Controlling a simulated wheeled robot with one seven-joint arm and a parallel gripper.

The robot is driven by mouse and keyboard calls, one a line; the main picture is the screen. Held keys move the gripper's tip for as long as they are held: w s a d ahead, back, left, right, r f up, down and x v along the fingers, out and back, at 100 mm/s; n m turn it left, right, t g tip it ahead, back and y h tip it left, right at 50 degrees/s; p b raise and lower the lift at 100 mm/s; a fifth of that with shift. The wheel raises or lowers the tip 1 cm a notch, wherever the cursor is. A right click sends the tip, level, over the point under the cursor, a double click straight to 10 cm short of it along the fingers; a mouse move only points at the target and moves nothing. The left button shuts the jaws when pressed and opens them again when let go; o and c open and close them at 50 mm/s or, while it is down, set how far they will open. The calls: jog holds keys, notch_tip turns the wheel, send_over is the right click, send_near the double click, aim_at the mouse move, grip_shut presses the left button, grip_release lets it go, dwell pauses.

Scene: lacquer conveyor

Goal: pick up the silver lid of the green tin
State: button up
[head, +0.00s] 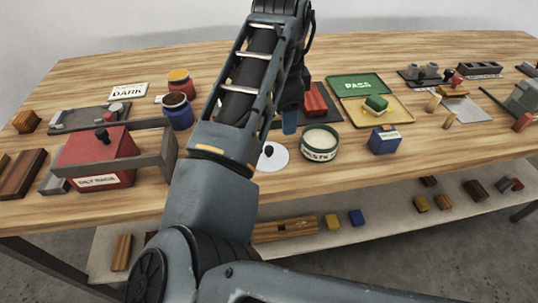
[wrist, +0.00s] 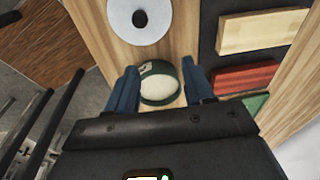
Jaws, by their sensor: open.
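The silver lid (head: 277,162) is a pale round disc with a black knob. It lies flat on the wooden table, left of the green tin (head: 320,143), apart from it; my arm is close to its left edge. The tin is open, with pale contents and a label. In the wrist view the lid (wrist: 119,22) is at the top, partly cut off, beyond my fingers. The tin (wrist: 159,68) shows between my blue fingers in that picture.
A blue box (head: 384,140) stands right of the tin. A red block on a dark tray (head: 331,113) is behind it. A red labelled box (head: 95,160) with a grey bar is at left, near red and blue jars (head: 178,117). Bare wood lies in front of the tin.

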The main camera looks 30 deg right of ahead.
aim_at(269, 147)
jog(key=a, duration=0.2)
jog(key=a+y, duration=0.1)
jog(key=shift+s+a+r+g, duration=0.1)
jog(key=shift+a+r+g, duration=0.2)
jog(key=shift+a+g, duration=0.1)
jog(key=shift+a+f, duration=0.15)
jog(key=shift+f, duration=0.05)
notch_tip(269, 147, down, 7)
jog(key=shift+f+p, duration=0.15)
jog(key=shift+p, duration=0.3)
grip_shut()
